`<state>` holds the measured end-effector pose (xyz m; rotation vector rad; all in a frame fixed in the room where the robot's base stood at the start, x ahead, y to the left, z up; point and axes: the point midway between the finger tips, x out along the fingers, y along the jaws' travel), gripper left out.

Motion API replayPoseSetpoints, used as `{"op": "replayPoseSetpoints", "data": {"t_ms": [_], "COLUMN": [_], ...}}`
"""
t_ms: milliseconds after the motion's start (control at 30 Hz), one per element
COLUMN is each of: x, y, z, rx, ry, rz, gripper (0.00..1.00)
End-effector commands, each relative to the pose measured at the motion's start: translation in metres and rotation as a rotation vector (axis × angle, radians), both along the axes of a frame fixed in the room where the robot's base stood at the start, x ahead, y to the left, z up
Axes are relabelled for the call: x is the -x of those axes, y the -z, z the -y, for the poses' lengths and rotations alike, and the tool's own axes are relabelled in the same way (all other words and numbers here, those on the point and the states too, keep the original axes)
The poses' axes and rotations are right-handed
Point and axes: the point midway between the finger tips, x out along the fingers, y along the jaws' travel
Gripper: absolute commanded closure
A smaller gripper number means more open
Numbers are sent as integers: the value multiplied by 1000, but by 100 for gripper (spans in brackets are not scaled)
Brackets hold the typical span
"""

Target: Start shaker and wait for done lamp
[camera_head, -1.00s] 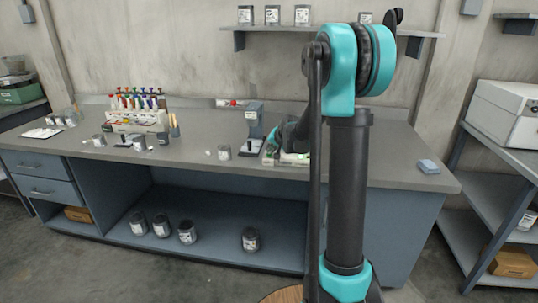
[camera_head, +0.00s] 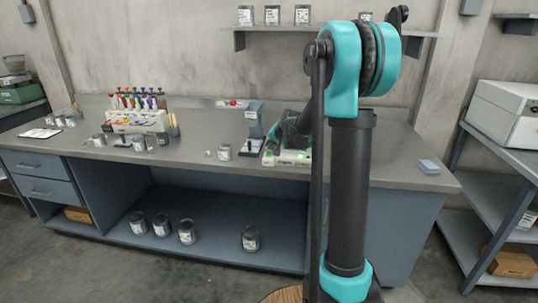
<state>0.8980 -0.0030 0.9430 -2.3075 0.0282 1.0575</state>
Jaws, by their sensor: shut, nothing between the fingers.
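A low pale box (camera_head: 287,162), which looks like the shaker, sits on the bench (camera_head: 384,165) just left of my upright arm. A bright green spot shows at its left end and another glow near its right end. I cannot tell which of these is a lamp or a button. My gripper (camera_head: 283,137) is shut and empty. It hangs above the box's back part, with a small teal patch showing. My own arm hides part of it and the box's right side.
A grey-blue stand device (camera_head: 253,130) is close left of the box, with a small can (camera_head: 224,152) beside it. A rack of colored bottles (camera_head: 136,120) stands further left. A blue block (camera_head: 429,167) lies at the right end. Several cans stand on the lower shelf.

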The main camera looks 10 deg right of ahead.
Motion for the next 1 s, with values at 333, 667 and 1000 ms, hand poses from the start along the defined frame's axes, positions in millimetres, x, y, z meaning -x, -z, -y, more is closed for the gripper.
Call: {"op": "replayPoseSetpoints", "data": {"t_ms": [333,667,1000], "x": [0,0,0], "y": [-16,-44,-50], "z": [0,0,0], "rx": [0,0,0], "ry": [0,0,0], "rz": [0,0,0], "gripper": [100,100,100]}}
